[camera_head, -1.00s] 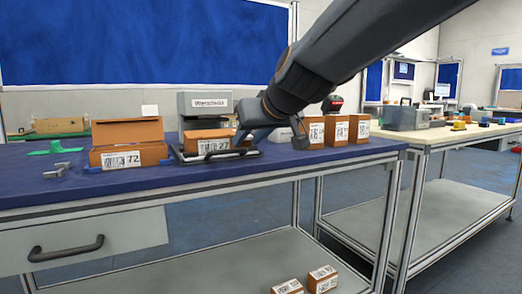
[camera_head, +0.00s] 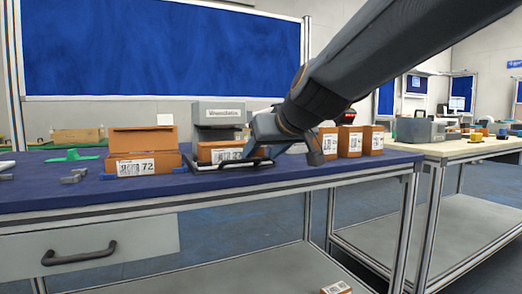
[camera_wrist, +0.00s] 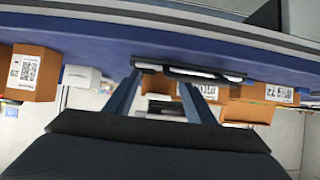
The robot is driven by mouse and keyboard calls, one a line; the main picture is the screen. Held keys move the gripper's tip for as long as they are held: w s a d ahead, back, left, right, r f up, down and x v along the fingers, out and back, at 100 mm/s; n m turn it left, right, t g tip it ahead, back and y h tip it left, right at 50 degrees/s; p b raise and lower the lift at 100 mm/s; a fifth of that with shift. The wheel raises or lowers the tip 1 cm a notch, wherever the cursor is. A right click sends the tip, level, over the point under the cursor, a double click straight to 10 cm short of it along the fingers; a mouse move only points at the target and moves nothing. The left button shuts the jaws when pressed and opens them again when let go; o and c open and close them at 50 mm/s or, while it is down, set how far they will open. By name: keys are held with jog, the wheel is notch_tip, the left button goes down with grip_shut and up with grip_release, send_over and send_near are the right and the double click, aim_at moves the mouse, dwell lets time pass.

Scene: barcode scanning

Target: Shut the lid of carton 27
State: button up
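Carton 27 (camera_head: 218,152) is an orange-brown box with a white label, on the table at the dark tray with a light front bar (camera_head: 232,167). I cannot make out how its lid stands; my gripper partly covers the carton's right side. My gripper (camera_head: 258,148) is low over the table at that right side. In the wrist view, my gripper (camera_wrist: 160,92) has its two blue-grey fingers apart, with the orange carton 27 (camera_wrist: 155,84) seen between and beyond them. I cannot tell whether a finger touches it.
Carton 72 (camera_head: 146,165) stands to the left with its lid upright. A grey box (camera_head: 220,112) is behind carton 27. Several closed cartons (camera_head: 350,141) stand to the right. Grey and green parts (camera_head: 73,156) lie at the left. The table's front strip is mostly clear.

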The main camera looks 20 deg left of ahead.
jog(key=shift+r, duration=0.2)
jog(key=shift+s+d+r, duration=0.15)
jog(key=shift+r, duration=0.05)
jog(key=p+v, duration=0.1)
jog(key=v, duration=0.6)
jog(key=shift+p, duration=0.3)
